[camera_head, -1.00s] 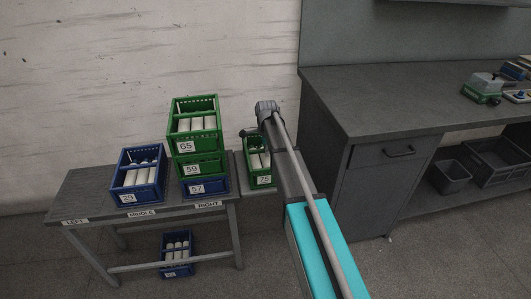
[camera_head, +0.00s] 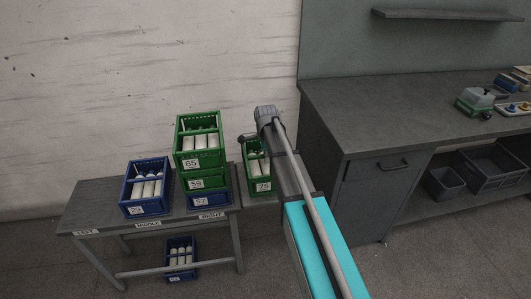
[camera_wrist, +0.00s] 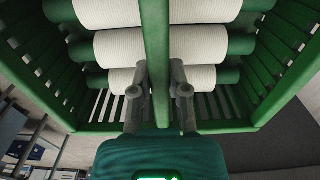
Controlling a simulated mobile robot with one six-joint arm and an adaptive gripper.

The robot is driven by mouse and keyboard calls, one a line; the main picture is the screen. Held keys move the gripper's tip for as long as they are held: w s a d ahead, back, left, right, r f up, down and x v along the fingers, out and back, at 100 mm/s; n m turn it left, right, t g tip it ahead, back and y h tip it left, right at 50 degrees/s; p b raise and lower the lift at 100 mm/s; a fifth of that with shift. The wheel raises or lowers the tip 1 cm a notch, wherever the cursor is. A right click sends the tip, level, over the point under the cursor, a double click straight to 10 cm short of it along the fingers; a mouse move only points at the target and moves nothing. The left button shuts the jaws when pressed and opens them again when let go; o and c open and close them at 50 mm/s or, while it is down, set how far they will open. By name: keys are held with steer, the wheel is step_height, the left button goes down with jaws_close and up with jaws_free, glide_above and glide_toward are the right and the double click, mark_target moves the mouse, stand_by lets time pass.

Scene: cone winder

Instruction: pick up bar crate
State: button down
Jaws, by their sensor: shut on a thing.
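The green bar crate (camera_head: 263,186), with a label that reads 75, hangs below the end of my arm, just right of the small table. It holds white rolls. In the wrist view its green centre bar (camera_wrist: 156,40) runs between the two fingers of my gripper (camera_wrist: 158,78), which are shut on it. White rolls (camera_wrist: 110,48) lie on both sides of the bar, inside the slatted walls. In the head view my wrist hides the fingers and part of the crate's top.
On the small table (camera_head: 100,203), a green crate (camera_head: 199,142) labelled 65 tops a stack over crate 59 and blue crate 57. Blue crate 29 (camera_head: 147,187) stands to the left. Another blue crate (camera_head: 180,258) sits below. A grey workbench (camera_head: 390,105) is close on the right.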

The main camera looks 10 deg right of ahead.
step_height(320, 180, up, 5)
steer(key=p, duration=0.4)
glide_above(259, 181)
steer(key=w+d, duration=0.3)
steer(key=shift+s+a+f, duration=0.1)
steer(key=shift+a+f, duration=0.05)
steer(key=shift+f, duration=0.05)
